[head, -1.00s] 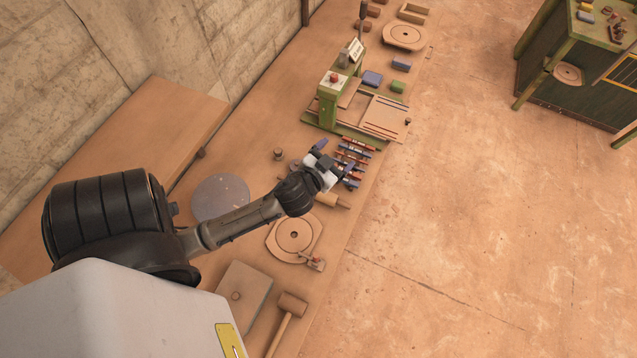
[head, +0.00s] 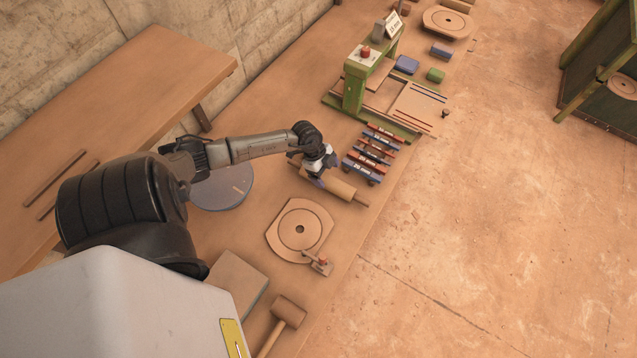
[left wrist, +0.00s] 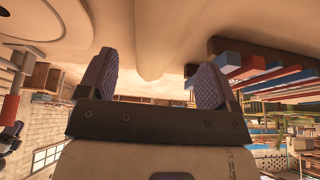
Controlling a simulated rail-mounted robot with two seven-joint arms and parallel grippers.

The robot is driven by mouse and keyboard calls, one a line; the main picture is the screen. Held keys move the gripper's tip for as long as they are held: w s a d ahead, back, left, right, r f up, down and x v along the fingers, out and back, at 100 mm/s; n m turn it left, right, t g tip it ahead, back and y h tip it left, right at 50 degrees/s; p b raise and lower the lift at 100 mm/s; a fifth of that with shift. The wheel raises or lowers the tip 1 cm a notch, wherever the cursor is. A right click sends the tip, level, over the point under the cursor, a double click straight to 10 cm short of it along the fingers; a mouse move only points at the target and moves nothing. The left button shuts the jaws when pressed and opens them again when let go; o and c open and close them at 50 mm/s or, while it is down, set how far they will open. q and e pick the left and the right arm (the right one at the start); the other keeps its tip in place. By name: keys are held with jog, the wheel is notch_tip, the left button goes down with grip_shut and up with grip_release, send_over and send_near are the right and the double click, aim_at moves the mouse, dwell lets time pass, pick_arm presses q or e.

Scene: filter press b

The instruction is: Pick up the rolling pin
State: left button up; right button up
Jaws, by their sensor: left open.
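The wooden rolling pin (head: 339,188) lies on the long workbench, with one handle towards the bench's front edge. My left gripper (head: 319,172) is over the far part of the pin and hides some of it. In the left wrist view its two ridged fingers (left wrist: 152,72) stand apart, and the pale pin (left wrist: 152,48) shows between and beyond them. I cannot tell whether the fingers touch the pin. My right gripper is not in view.
A rack of red and blue labelled bars (head: 371,152) is close to the right of the pin. A green press (head: 356,88) stands beyond it. Nearer are a round wooden plate (head: 284,215), a grey disc (head: 222,190) and a mallet (head: 290,310).

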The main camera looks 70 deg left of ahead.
aim_at(326, 177)
pick_arm(q)
jog(key=f, duration=0.4)
jog(key=shift+d, duration=0.3)
jog(key=shift+w+d+f+b, duration=0.2)
jog(key=shift+f+b, duration=0.15)
jog(key=shift+f, duration=0.2)
jog(key=c, duration=1.2)
